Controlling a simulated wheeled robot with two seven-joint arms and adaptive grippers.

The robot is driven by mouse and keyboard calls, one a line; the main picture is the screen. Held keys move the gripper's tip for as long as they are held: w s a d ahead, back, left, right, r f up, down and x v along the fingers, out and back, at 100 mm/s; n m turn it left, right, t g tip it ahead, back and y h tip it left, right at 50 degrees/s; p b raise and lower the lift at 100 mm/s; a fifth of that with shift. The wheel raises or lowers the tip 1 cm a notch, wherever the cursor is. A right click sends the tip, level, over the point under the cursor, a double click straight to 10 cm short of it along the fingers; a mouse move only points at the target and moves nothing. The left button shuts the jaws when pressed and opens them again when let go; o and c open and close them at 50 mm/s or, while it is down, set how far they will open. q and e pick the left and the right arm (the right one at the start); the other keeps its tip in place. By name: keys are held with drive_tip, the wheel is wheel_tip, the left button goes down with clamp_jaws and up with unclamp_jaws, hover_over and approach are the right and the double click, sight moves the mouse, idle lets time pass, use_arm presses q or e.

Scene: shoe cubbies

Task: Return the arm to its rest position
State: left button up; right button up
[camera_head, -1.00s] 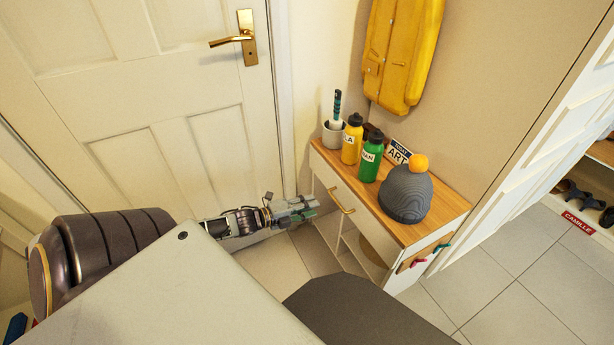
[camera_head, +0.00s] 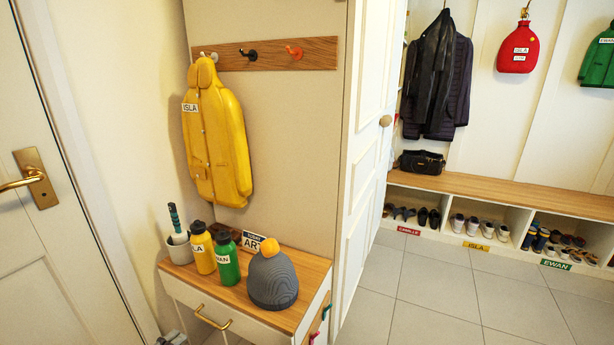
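Only a small grey part of my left gripper (camera_head: 172,338) shows at the bottom edge of the head view, low beside the left front of the small cabinet (camera_head: 245,325). The rest of that gripper and its arm are out of the frame, and I cannot tell whether its fingers are open or shut. I see nothing held in the visible part. My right gripper is not in view.
The cabinet top holds a yellow bottle (camera_head: 201,248), a green bottle (camera_head: 226,260), a grey hat (camera_head: 272,281) and a cup (camera_head: 179,248). A door (camera_head: 60,260) stands at left. Shoe cubbies (camera_head: 500,205) line the right, with clear tiled floor (camera_head: 430,290) before them.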

use_arm(q)
drive_tip(key=s+a+f+n+g+y, duration=0.2)
drive_tip(key=a+f+n+g+y, duration=0.1)
drive_tip(key=a+f+n+y, duration=0.35)
drive_tip(key=s+d+f+n+g, duration=0.5)
drive_tip(key=s+n, duration=0.3)
drive_tip(key=s+d+r+n+h, duration=0.2)
drive_tip(key=d, duration=1.1)
drive_tip(key=s+d+r+n+g+h, duration=0.1)
drive_tip(key=s+d+r+n+h, duration=0.1)
drive_tip(key=d, duration=1.1)
drive_tip(key=shift+s+n+p, duration=0.45)
drive_tip(key=shift+s+n, duration=0.1)
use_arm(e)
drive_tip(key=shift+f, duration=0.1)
use_arm(q)
drive_tip(key=shift+f+g+p, duration=0.15)
drive_tip(key=shift+g+p, duration=0.15)
